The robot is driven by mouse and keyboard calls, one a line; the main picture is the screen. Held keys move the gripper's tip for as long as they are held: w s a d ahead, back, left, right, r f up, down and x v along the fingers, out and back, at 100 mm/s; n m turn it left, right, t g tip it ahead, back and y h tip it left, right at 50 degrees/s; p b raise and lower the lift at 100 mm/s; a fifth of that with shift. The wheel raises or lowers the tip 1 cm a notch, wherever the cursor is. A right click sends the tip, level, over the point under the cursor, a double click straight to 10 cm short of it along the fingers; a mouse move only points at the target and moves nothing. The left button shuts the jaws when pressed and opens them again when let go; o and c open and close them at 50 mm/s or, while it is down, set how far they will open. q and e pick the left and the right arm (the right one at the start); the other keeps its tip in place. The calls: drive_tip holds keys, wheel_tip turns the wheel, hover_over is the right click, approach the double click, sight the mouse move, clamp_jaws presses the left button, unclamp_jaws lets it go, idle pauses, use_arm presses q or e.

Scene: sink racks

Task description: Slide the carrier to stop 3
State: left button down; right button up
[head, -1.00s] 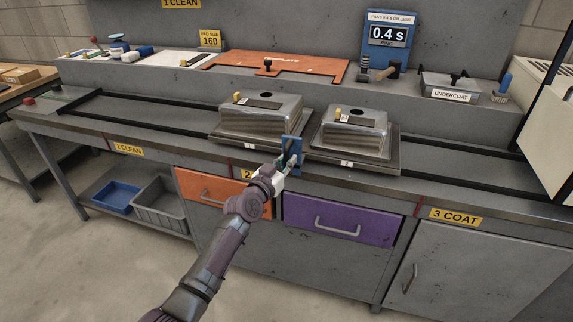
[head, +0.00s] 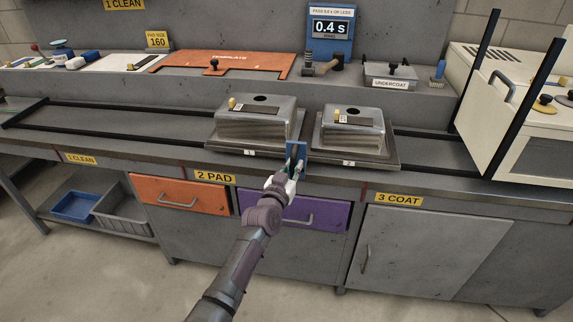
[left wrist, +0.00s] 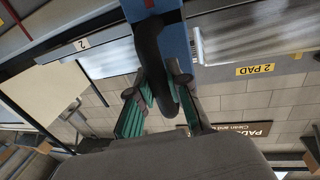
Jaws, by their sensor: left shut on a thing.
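The carrier (head: 308,150) is a dark two-part tray on the bench rails, with plates marked 1 and 2. It bears two upturned metal sinks, the left one (head: 254,128) and the right one (head: 352,140). A blue upright handle plate (head: 297,148) stands at its front, between the sinks. My left gripper (head: 292,170) is shut on the handle at the plate; its green-padded fingers show in the left wrist view (left wrist: 160,108). The handle is between the 2 PAD label (head: 215,177) and the 3 COAT label (head: 399,199). My right gripper is not in view.
Black rails (head: 440,165) run on to the right, clear up to a cream box-like unit with black posts (head: 520,110). An orange template (head: 225,63), a 0.4 s display (head: 331,27) and an undercoat tray (head: 390,76) are on the back ledge.

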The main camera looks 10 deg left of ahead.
use_arm(q)
drive_tip(key=shift+f, duration=0.1)
drive_tip(key=c, duration=1.1)
unclamp_jaws()
drive_tip(key=shift+s, duration=0.1)
drive_tip(key=v, duration=1.2)
